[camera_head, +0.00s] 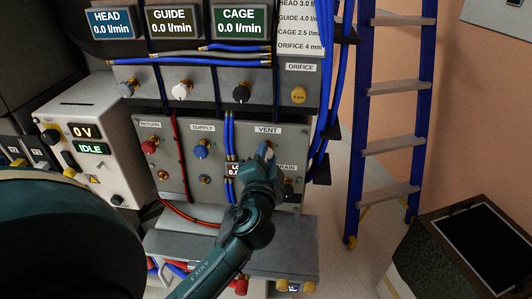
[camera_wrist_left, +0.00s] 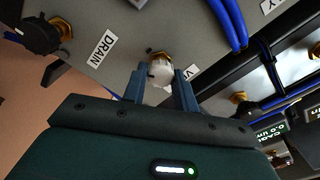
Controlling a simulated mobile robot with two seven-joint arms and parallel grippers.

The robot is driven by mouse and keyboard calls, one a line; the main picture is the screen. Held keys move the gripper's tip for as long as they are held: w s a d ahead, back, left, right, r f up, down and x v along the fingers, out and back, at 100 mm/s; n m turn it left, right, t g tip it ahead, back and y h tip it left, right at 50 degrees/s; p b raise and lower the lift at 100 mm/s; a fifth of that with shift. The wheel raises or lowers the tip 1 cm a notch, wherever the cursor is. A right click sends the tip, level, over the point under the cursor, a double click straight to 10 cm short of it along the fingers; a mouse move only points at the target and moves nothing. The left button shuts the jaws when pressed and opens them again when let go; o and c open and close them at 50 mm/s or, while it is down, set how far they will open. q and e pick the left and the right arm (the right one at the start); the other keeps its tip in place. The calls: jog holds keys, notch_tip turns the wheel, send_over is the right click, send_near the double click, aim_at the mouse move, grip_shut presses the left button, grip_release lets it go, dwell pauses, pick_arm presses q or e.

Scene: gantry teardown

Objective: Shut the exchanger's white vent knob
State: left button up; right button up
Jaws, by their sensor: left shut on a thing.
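The exchanger panel (camera_head: 215,165) carries a red RETURN knob (camera_head: 149,146), a blue SUPPLY knob (camera_head: 201,151), a VENT label (camera_head: 267,130) and a DRAIN label partly covered. My left gripper (camera_head: 265,152) reaches the panel just below the VENT label and hides the vent knob in the head view. In the left wrist view the white vent knob (camera_wrist_left: 158,88) on its brass stem sits between the two fingers of my left gripper (camera_wrist_left: 160,78), which is shut on it. My right gripper is not in view.
Above are white, black and brass knobs and flow displays reading 0.0 l/min. A black DRAIN knob (camera_wrist_left: 40,36) is near the fingers. Blue hoses (camera_head: 318,110) hang at right, beside a blue ladder (camera_head: 390,90). A power box (camera_head: 100,150) stands left and a dark bin (camera_head: 465,250) lower right.

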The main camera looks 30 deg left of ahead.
pick_arm(q)
jog(key=m, duration=0.6)
dwell(0.7)
jog(key=shift+r, duration=0.1)
jog(key=o, duration=1)
jog(key=shift+w, duration=0.1)
jog(key=shift+c, duration=0.2)
jog(key=shift+f, duration=0.2)
